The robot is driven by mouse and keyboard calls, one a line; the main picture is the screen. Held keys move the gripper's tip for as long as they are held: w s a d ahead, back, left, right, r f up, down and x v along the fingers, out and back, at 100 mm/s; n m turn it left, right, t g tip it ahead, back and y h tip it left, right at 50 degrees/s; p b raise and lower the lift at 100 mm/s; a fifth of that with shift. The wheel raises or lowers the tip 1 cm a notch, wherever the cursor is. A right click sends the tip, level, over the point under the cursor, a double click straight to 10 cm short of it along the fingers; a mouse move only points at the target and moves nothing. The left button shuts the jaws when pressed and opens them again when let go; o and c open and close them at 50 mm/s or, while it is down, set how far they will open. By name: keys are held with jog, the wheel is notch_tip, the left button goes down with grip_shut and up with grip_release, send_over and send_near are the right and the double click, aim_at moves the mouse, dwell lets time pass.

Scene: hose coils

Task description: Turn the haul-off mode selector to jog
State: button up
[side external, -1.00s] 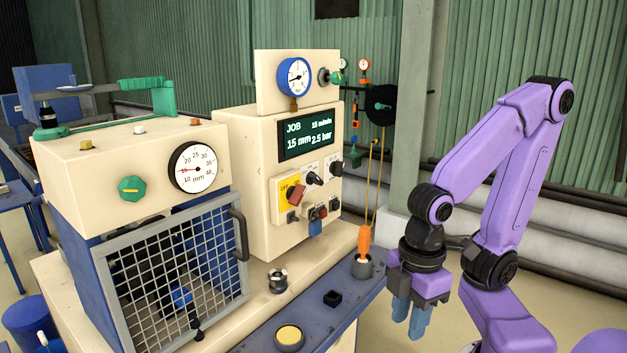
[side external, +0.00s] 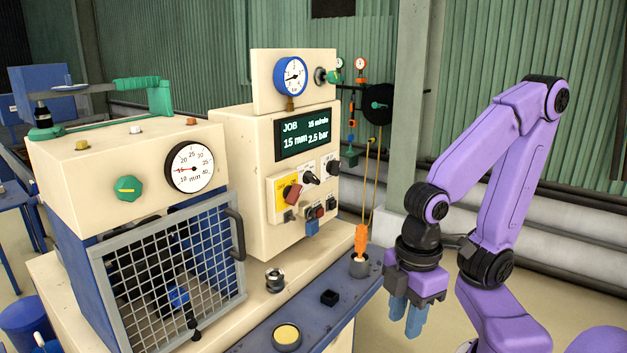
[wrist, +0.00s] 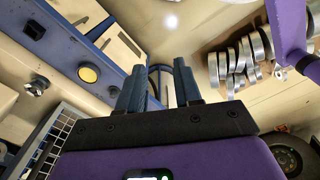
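The cream control cabinet (side external: 235,170) stands left of my arm in the side external view. Its front carries a black rotary knob (side external: 310,178) on a pale plate, a second small dark selector (side external: 331,167) to its right, and a red handle (side external: 292,193) on a yellow plate. The labels are too small to read, so I cannot tell which is the haul-off mode selector or where it points. My gripper (side external: 406,314) hangs downward to the right of the cabinet, well apart from it. In the wrist view its blue fingers (wrist: 160,84) are spread and empty.
A yellow button (side external: 287,335) is on the blue bench edge. A mesh guard (side external: 170,275) is at left. Metal coils (wrist: 240,62) lie right in the wrist view.

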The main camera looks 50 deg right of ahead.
notch_tip(320, 180, up, 14)
jog(key=w+a+f+m+t+y, duration=0.1)
jog(key=w+t, duration=0.1)
jog(key=w, duration=0.5)
jog(key=w+a+f+m+t, duration=0.1)
jog(key=w+m+t, duration=0.1)
jog(key=w, duration=0.5)
jog(key=w+d+m+t, duration=0.1)
jog(key=w+d+t, duration=0.5)
jog(key=w, duration=0.8)
jog(key=w+d+t+h, duration=0.1)
jog(key=w+d, duration=0.3)
jog(key=d, duration=0.3)
jog(key=w+d+t, duration=0.2)
jog(key=w+d, duration=0.1)
jog(key=d, duration=0.3)
jog(key=s+d+r+t, duration=0.2)
jog(key=d+t, duration=0.3)
jog(key=d, duration=1)
send_near(317, 180)
jog(key=shift+w+a+r, duration=0.1)
jog(key=shift+w, duration=1.9)
jog(key=shift+w+a+r, duration=0.1)
jog(key=shift+w, duration=1.9)
